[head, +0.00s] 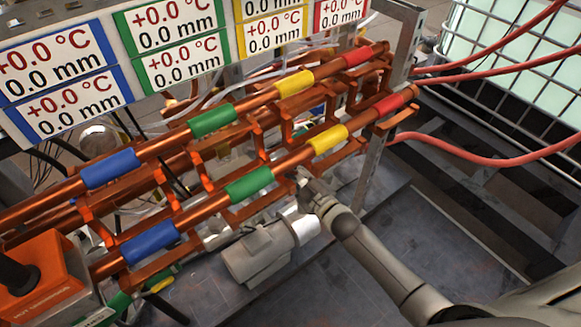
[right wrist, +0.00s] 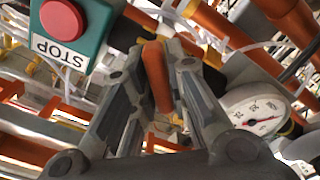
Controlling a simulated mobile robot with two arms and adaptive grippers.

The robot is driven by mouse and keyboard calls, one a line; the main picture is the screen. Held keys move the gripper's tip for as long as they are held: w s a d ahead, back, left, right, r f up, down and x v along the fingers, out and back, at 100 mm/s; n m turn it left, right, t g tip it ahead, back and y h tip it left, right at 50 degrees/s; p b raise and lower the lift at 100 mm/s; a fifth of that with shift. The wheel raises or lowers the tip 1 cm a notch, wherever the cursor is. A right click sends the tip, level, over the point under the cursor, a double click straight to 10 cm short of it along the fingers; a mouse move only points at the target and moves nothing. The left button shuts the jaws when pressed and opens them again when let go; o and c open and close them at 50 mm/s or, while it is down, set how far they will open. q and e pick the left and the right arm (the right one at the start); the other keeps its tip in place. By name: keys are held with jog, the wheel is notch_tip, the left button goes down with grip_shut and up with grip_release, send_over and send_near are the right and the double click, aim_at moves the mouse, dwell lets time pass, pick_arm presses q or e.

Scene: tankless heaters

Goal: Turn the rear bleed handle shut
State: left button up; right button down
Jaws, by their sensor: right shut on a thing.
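My right arm reaches in from the lower right in the head view. Its gripper (head: 306,184) is at the front copper pipe, just below the green and yellow bands. In the right wrist view my right gripper (right wrist: 168,60) has its two fingers closed around an orange lever-like handle (right wrist: 156,78). The fingers hide part of this handle, and its valve body is not clear. In the head view the handle is hidden behind the gripper, so I cannot tell there which handle it is. My left gripper is not in view.
Copper pipes with blue, green (head: 249,184), yellow and red bands cross the frame. The right wrist view shows a red STOP button (right wrist: 63,18) and a round gauge (right wrist: 260,112) close to the fingers.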

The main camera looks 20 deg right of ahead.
jog(key=m+p, duration=0.1)
jog(key=m, duration=0.3)
jog(key=shift+m, duration=0.3)
jog(key=shift+f+m, duration=0.1)
jog(key=shift+m, duration=1.5)
jog(key=c, duration=1.5)
grip_release()
jog(key=shift+o, duration=0.2)
jog(key=v, duration=1.2)
